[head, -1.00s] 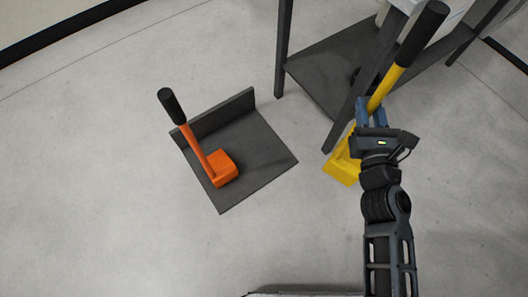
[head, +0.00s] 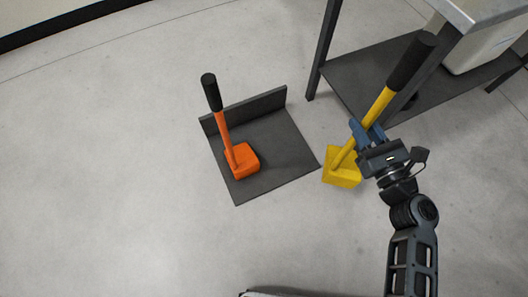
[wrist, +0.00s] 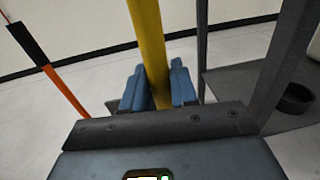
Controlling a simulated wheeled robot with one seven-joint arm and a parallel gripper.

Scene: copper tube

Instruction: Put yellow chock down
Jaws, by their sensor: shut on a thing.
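The yellow chock (head: 343,168) has a block-shaped foot and a long tilted handle with a black grip at its top. My gripper (head: 363,138) is shut on the yellow handle a little above the block. In the wrist view the yellow handle (wrist: 148,40) stands between the blue fingers (wrist: 160,88). The block is just right of the dark mat's right corner. Whether it touches the floor I cannot tell.
A dark mat (head: 275,165) with a low back wall lies on the floor at left. An orange chock (head: 241,160) stands on it; bare mat shows right of it. A table with a dark lower shelf (head: 365,82) stands at right. Floor in front is clear.

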